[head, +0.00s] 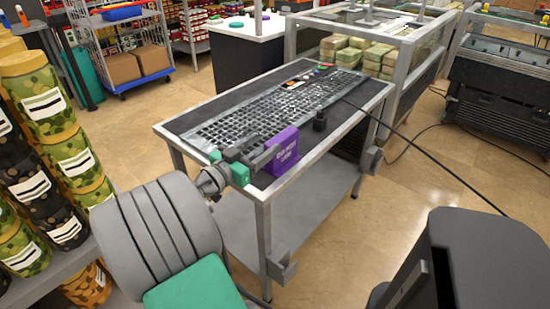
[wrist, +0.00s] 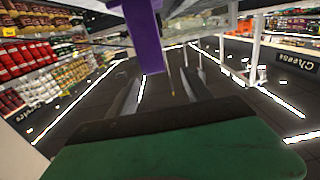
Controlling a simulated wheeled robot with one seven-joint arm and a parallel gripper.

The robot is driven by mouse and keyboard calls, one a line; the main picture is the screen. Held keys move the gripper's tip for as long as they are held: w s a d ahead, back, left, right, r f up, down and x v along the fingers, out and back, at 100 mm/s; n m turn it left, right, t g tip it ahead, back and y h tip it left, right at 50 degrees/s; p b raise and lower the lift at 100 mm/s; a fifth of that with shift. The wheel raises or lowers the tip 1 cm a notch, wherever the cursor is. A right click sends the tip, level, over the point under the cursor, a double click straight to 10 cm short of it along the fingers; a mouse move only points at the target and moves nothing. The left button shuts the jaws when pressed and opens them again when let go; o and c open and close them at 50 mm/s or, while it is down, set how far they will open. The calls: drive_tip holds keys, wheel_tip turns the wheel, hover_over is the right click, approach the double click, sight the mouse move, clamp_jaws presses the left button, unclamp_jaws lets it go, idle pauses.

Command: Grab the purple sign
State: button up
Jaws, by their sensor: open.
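In the wrist view the sign (wrist: 146,38) hangs into the picture from the top, above and ahead of my open gripper (wrist: 165,85). I cannot tell whether the sign is between the fingers or whether they touch it. The fingers hide part of its left side in the head view.
The metal cart (head: 262,193) has a grated black top with a small black knob (head: 320,120) and a cable running right. A glass-sided case (head: 410,75) stands behind it. Camouflage canisters (head: 45,110) fill the left.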

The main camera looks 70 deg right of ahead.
sight(282, 136)
drive_tip(key=shift+s+d+f+b, duration=0.15)
drive_tip(key=shift+s+f+b, duration=0.2)
drive_tip(key=shift+f, duration=0.25)
drive_tip(key=x, duration=0.7)
drive_tip(key=shift+s+d, duration=0.2)
drive_tip(key=shift+d, duration=0.1)
clamp_jaws()
